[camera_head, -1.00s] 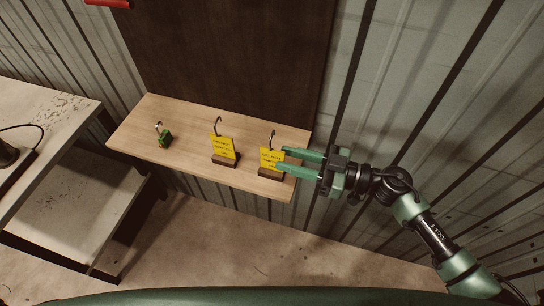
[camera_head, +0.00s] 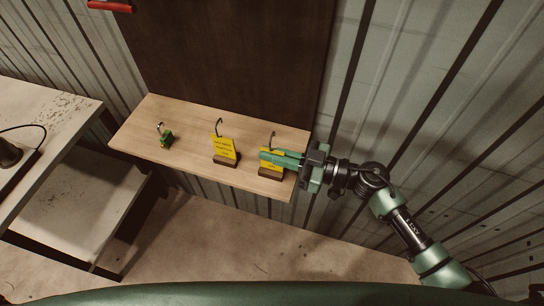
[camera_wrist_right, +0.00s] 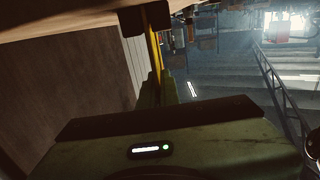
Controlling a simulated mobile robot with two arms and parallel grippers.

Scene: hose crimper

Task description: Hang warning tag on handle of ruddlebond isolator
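Two yellow warning tags with hooks stand in dark holders on a wooden shelf (camera_head: 190,160): a middle tag (camera_head: 224,148) and a right tag (camera_head: 265,166). My right gripper (camera_head: 265,156) reaches in from the right. Its green fingers are close together on the right tag, covering much of its face. In the right wrist view, the tag's thin yellow edge (camera_wrist_right: 154,55) runs between the two fingers (camera_wrist_right: 157,92), with its dark holder (camera_wrist_right: 140,18) beyond. The tag is still at its holder. My left gripper is out of view. No isolator can be identified for certain.
A small green padlock (camera_head: 166,139) stands on the shelf's left part. A dark board (camera_head: 235,60) rises behind the shelf. A red bar (camera_head: 110,6) shows at the top left. A worn bench (camera_head: 60,120) stands at the left; corrugated wall is at the right.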

